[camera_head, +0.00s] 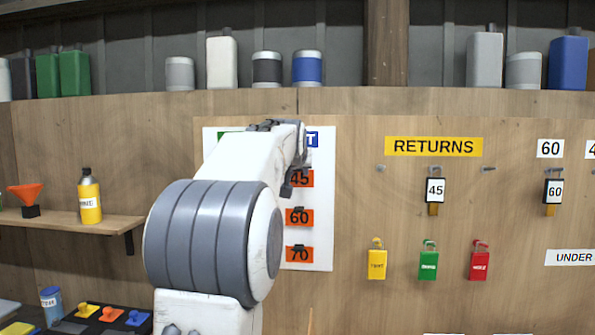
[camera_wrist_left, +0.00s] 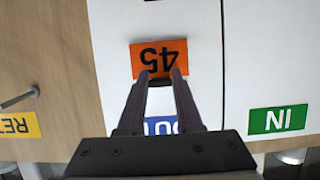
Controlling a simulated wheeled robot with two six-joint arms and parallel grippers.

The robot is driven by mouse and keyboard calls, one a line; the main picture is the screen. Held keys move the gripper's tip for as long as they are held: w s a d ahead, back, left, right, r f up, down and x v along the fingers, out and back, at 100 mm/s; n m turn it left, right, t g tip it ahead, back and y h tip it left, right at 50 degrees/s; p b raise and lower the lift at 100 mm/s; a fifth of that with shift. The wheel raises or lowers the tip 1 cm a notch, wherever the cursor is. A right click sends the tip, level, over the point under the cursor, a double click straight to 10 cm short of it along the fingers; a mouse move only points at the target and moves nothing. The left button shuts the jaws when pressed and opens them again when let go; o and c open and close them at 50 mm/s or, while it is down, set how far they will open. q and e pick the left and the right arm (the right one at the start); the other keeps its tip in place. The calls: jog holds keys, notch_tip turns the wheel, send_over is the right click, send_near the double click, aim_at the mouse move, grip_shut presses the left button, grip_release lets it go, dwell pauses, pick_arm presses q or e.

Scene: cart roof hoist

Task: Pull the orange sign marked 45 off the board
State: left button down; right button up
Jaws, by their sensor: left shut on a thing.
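The orange sign marked 45 (camera_head: 303,179) is on the white board (camera_head: 322,225), above the orange 60 sign (camera_head: 299,217) and the orange 70 sign (camera_head: 299,254). My left gripper (camera_head: 289,186) reaches to it from the left, and my arm hides part of the board. In the left wrist view the 45 sign (camera_wrist_left: 159,55) appears upside down against the board (camera_wrist_left: 110,70). The left gripper's fingertips (camera_wrist_left: 161,73) overlap the edge of the sign and are shut on it; the exact grip point is hard to see. My right gripper is not in view.
Right of the board, a yellow RETURNS label (camera_head: 433,147) sits over hanging tags and padlocks (camera_head: 428,262). A shelf (camera_head: 80,220) with a yellow bottle (camera_head: 89,197) is at left. Containers line the ledge above. A green IN label (camera_wrist_left: 278,120) shows in the wrist view.

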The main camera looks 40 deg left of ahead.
pick_arm(q)
jog(key=shift+s+d+b, duration=0.4)
jog(key=shift+s+b, duration=0.1)
jog(key=shift+s, duration=0.15)
jog(key=shift+s+d+b, duration=0.4)
jog(key=shift+s+b, duration=0.05)
jog(key=shift+s, duration=0.2)
dwell(1.3)
jog(key=s+d+b, duration=0.2)
jog(key=s, duration=0.1)
jog(key=s+d+b, duration=0.1)
jog(key=s, duration=0.1)
dwell(0.6)
jog(key=shift+s, duration=0.1)
